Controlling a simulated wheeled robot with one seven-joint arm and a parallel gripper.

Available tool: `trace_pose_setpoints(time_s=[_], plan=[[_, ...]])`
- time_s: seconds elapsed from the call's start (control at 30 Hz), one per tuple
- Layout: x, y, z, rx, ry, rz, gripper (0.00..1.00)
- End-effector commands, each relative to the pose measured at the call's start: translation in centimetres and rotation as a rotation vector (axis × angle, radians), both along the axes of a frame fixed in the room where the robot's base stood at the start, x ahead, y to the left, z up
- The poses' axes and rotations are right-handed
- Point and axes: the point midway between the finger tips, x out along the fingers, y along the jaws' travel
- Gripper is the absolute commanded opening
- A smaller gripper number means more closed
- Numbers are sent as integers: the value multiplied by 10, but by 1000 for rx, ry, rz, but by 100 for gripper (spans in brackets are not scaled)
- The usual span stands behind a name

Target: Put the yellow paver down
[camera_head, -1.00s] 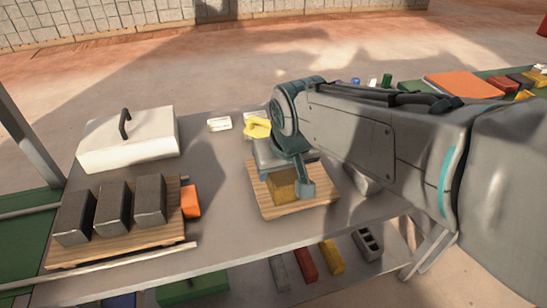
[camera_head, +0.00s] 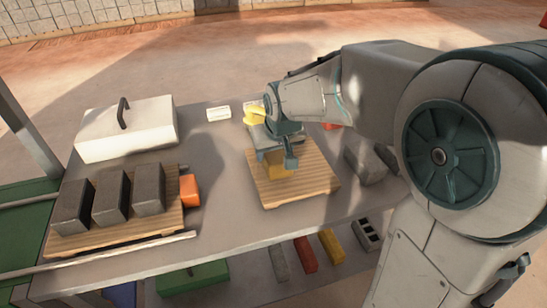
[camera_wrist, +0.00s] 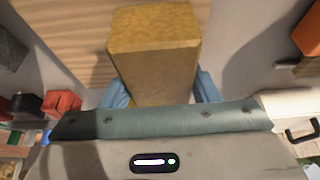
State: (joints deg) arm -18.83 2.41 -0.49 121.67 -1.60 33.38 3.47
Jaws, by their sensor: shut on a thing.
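The yellow paver (camera_head: 276,168) is in my gripper (camera_head: 282,160), over the far half of a wooden board (camera_head: 300,188) on the grey table. In the wrist view the paver (camera_wrist: 154,45) stands out from between the blue fingers (camera_wrist: 160,88), which are shut on it. Bare board (camera_wrist: 75,40) shows beyond it. My gripper hides part of the paver in the head view. I cannot tell whether its underside touches the board.
Three dark blocks (camera_head: 110,197) stand on a left board, with an orange block (camera_head: 189,190) beside it. A white lidded box (camera_head: 125,135) is behind. Grey blocks (camera_head: 366,165) lie right of the middle board. The table between the boards (camera_head: 215,215) is clear.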

Motion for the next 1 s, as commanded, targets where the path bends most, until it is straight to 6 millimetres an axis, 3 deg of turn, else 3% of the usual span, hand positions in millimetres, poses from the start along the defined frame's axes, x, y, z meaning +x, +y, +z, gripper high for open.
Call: trace_pose_setpoints(time_s=[0.17,0.57,0.6,0.63,1.0], plan=[[0,0,-22,0,-1,0,3],[0,0,-27,1,-3,0,3],[0,0,-27,0,1,0,66],[0,0,-27,0,1,0,74],[0,0,-23,0,1,0,76]])
